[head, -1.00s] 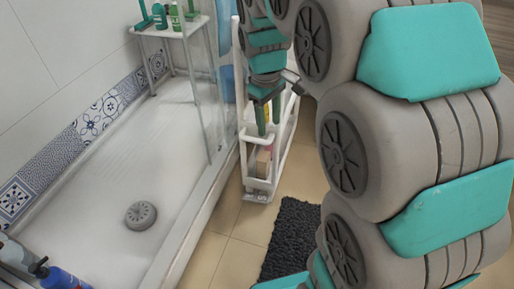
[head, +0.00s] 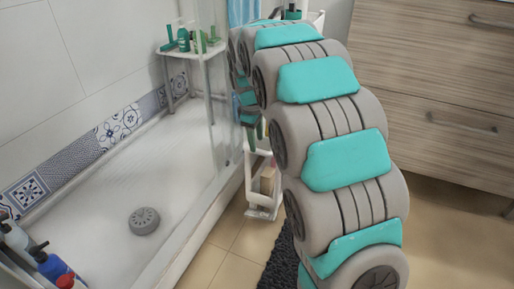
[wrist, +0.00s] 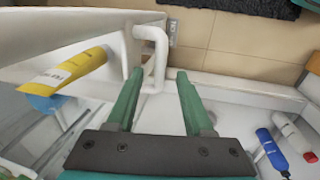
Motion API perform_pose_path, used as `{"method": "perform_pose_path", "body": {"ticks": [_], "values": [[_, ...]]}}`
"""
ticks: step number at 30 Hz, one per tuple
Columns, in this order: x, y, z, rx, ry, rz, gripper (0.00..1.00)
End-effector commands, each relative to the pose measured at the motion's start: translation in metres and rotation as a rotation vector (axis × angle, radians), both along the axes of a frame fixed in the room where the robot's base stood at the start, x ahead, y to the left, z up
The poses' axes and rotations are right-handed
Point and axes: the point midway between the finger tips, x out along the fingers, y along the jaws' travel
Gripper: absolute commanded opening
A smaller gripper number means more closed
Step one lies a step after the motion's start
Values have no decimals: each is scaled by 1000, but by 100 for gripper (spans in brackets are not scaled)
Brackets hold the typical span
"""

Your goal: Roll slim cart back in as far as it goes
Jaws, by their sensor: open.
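The slim white cart (head: 262,190) stands on the tiled floor beside the shower tray, mostly hidden behind my arm in the head view. A tan box (head: 267,180) sits in its lower shelf. In the wrist view the cart's white side (wrist: 75,38) fills the upper left, and its bent white handle (wrist: 160,40) reaches down between my fingertips. My gripper (wrist: 160,75) is open, with a green finger on each side of the handle's lower end. I cannot tell whether either finger touches it. In the head view, my gripper (head: 252,138) is at the cart's near end, partly hidden.
The shower tray (head: 150,175) and its raised edge lie left of the cart. A dark mat (head: 281,265) lies on the floor in front. A wooden drawer cabinet (head: 430,90) stands right. Bottles (head: 50,265) stand at lower left.

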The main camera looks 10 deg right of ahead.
Motion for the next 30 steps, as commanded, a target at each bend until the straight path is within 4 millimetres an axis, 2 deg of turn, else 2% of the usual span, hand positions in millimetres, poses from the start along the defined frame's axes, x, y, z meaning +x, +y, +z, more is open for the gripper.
{"method": "perform_pose_path", "body": {"ticks": [3,6,15,27,30], "values": [[2,-2,-20,-1,4,-1,52],[4,-4,-30,-1,2,-1,52],[5,-4,-34,0,-2,-1,52],[5,-4,-33,0,-2,-2,8],[5,-4,-33,1,-1,-2,0]]}}
